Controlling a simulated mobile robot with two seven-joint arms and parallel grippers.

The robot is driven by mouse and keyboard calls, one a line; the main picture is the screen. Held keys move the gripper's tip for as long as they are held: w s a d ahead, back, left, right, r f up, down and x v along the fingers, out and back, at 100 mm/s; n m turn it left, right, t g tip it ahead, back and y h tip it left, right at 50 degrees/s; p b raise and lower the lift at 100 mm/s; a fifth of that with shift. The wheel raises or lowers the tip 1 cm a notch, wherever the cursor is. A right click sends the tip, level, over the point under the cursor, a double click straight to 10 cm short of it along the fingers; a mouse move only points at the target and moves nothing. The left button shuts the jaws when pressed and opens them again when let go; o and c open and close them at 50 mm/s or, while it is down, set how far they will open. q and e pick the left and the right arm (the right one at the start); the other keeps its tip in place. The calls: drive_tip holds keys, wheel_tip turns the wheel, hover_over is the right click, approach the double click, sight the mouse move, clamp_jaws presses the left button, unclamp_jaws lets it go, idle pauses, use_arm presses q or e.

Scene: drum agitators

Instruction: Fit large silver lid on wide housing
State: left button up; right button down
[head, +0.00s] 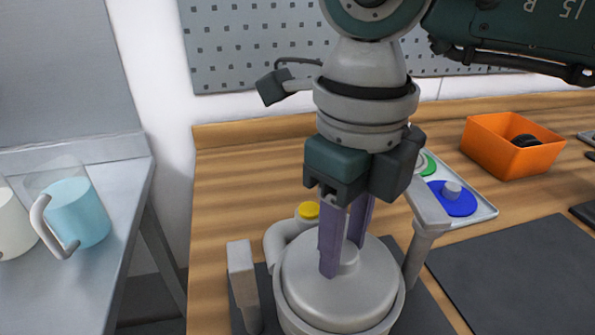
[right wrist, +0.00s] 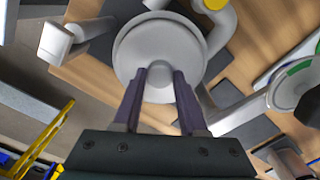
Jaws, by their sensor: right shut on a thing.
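The large silver lid (head: 335,296) is a round, light grey disc with a small knob in its middle. My right gripper (head: 345,262) points down with its purple fingers shut on that knob, which also shows between the fingertips in the right wrist view (right wrist: 158,68). The lid is level over the mouth of the wide housing (head: 394,318), whose rim shows around the lid's edge. I cannot tell whether it rests fully on the housing. In the wrist view the lid (right wrist: 135,45) covers most of the housing. My left gripper is not in view.
Grey posts stand left (head: 241,285) and right (head: 425,215) of the housing. A pipe with a yellow cap (head: 308,210) is behind it. A tray with blue and green discs (head: 486,211), an orange bin (head: 487,148) and a dark mat (head: 520,265) lie to the right.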

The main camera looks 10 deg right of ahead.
idle(0.3)
drive_tip(key=shift+c, duration=1.8)
unclamp_jaws()
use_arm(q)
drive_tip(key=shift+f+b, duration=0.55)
use_arm(e)
wheel_tip(320, 180, up, 10)
